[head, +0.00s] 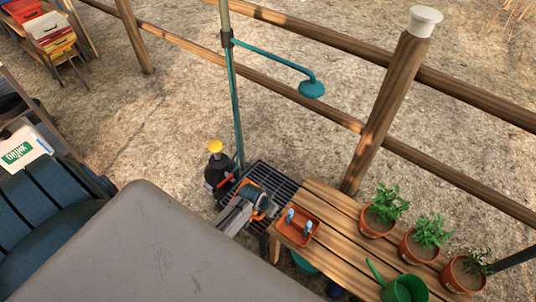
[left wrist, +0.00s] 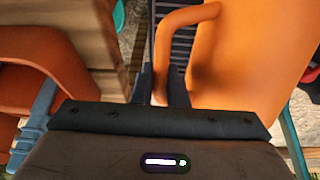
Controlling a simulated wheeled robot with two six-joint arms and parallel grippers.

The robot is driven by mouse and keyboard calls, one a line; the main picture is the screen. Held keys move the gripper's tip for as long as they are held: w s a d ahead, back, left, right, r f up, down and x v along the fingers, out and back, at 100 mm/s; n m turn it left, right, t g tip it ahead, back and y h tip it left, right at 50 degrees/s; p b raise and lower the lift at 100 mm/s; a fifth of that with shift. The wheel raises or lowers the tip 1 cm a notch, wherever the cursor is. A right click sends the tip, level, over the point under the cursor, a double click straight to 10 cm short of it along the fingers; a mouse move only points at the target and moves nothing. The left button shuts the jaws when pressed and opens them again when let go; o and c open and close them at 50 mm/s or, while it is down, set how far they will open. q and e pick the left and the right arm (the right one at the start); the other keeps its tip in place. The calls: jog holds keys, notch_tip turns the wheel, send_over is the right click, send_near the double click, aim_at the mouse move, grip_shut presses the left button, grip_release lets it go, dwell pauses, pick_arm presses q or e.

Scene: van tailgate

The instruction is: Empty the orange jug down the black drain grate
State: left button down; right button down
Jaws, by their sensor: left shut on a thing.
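The orange jug (head: 268,208) is mostly hidden by my left gripper (head: 252,203) in the head view, over or beside the black drain grate (head: 284,186). In the left wrist view the jug (left wrist: 255,50) fills the upper right. Its looped handle runs down between the fingers of my left gripper (left wrist: 164,88), which is shut on it. Dark slats of the grate (left wrist: 182,48) show behind the handle. I cannot tell how far the jug is tilted or what is in it. My right gripper is not in view.
A wooden bench (head: 345,227) stands right of the grate, holding an orange tray (head: 299,236) with blue-handled tools, potted plants and a green watering can (head: 405,290). A dark bottle with a yellow top (head: 216,170) and a teal shower pipe (head: 235,100) stand behind left.

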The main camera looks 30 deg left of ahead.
pick_arm(q)
jog(key=shift+w+r+g, duration=0.3)
jog(key=shift+g, duration=0.1)
jog(key=shift+w+r+g+p, duration=0.35)
jog(key=shift+r+g, duration=0.05)
jog(key=shift+g, duration=0.3)
jog(key=shift+s+f, duration=0.1)
jog(key=shift+w+d+r+g+p, duration=0.1)
jog(key=shift+w+r+g+p, duration=0.15)
jog(key=shift+g+p, duration=0.3)
jog(key=shift+w+r+g+p, duration=0.15)
jog(key=shift+w+g+p, duration=0.15)
jog(key=shift+g+p, duration=0.25)
jog(key=w+g, duration=0.1)
jog(key=g, duration=0.2)
jog(key=shift+w+r+y, duration=0.3)
jog(key=shift+w, duration=0.05)
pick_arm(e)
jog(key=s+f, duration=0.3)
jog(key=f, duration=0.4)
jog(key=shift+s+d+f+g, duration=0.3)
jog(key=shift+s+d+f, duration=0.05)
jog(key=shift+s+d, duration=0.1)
